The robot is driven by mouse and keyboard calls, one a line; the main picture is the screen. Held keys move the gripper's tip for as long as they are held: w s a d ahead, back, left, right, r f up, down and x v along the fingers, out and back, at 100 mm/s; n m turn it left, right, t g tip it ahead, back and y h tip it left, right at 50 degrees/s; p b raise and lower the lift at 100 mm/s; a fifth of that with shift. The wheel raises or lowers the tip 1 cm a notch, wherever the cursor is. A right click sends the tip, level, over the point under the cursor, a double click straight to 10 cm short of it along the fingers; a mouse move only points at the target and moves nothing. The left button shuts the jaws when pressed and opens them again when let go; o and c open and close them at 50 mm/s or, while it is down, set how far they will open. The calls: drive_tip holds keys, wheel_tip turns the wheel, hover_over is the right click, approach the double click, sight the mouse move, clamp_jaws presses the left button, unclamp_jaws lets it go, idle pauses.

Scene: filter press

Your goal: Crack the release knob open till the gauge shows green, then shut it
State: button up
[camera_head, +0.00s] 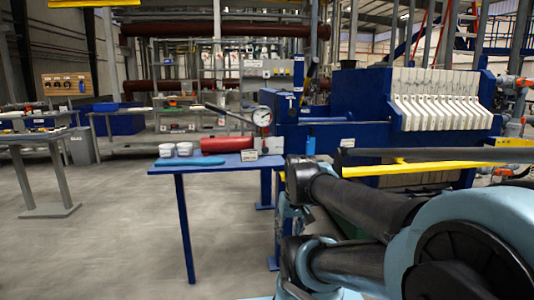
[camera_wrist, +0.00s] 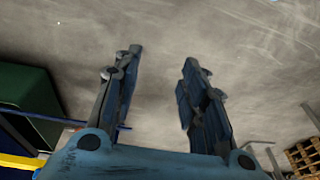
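The round white pressure gauge (camera_head: 262,116) stands above the right part of the blue side table, beside the blue press frame; its needle and colour zones are too small to read. A dark lever-like bar (camera_head: 229,114) slants up to the left from the gauge. I cannot make out the release knob for certain. My gripper (camera_wrist: 162,72) is open and empty in the wrist view, its two fingers spread over bare concrete floor. In the head view my arm fills the lower right, apart from the table and gauge, and my gripper does not show clearly there.
The blue table (camera_head: 205,165) holds a red cylinder (camera_head: 226,145), two white tubs (camera_head: 176,150) and a small tag. The blue filter press (camera_head: 360,95) with white plates and a yellow rail (camera_head: 430,168) stands right. A wooden pallet (camera_wrist: 303,157) lies lower right in the wrist view.

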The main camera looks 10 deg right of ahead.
drive_tip(key=w+a+r+t+y, duration=0.1)
drive_tip(key=w+r+y, duration=0.15)
drive_tip(key=w, duration=0.45)
drive_tip(key=w+a+r+m+t+y, duration=0.1)
drive_tip(key=w+r+t, duration=0.1)
drive_tip(key=w+r, duration=0.35)
drive_tip(key=w+a+r+t+y, duration=0.1)
drive_tip(key=w+r+y, duration=0.1)
drive_tip(key=w, duration=0.7)
drive_tip(key=m+t, duration=0.3)
drive_tip(key=t, duration=0.4)
approach(267, 150)
drive_tip(key=x, duration=0.9)
drive_tip(key=shift+w+a+f, duration=0.15)
drive_tip(key=shift+w+a, duration=0.05)
drive_tip(key=shift+w, duration=0.15)
drive_tip(key=c, duration=0.8)
